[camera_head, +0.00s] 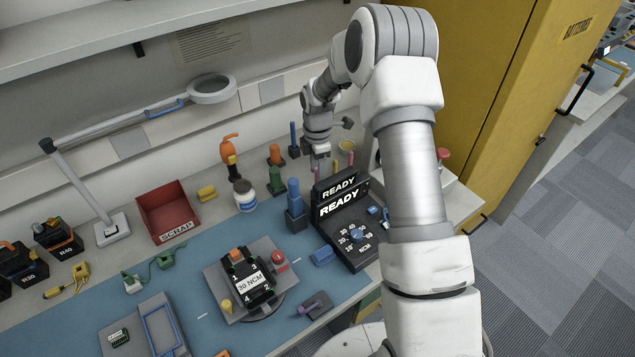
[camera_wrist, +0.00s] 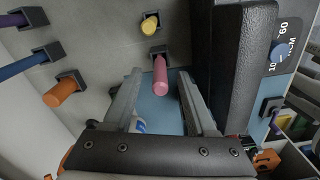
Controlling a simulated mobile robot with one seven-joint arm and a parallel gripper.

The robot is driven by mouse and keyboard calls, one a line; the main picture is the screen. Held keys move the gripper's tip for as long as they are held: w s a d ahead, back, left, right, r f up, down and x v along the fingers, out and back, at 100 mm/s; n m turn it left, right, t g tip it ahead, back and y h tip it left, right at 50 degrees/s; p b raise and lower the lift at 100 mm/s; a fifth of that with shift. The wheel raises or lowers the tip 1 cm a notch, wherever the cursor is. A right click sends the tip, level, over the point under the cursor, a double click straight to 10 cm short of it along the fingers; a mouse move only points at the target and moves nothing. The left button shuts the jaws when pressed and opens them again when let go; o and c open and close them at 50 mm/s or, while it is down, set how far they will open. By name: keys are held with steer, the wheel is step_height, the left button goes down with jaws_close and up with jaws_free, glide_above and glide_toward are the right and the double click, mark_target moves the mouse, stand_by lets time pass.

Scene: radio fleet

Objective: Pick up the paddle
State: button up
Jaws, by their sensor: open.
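My gripper (camera_head: 317,158) is open over the back of the bench, behind the black READY unit. In the wrist view its two fingers (camera_wrist: 160,92) stand apart, on either side of a pink rod (camera_wrist: 160,72) seen in a small dark holder. I cannot tell how near the rod is in depth or whether a finger touches it. No thing is plainly marked as the paddle. A small purple-handled piece (camera_head: 311,306) lies on a dark block at the front of the bench; I cannot tell whether it is the paddle.
The black READY unit (camera_head: 347,228) stands close to my gripper, a tall dark wall in the wrist view (camera_wrist: 240,75). A yellow rod (camera_wrist: 149,25), an orange rod (camera_wrist: 62,92) and others stand in holders nearby. A red SCRAP bin (camera_head: 168,212) is at left.

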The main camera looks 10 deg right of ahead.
jaws_close()
stand_by(0.3)
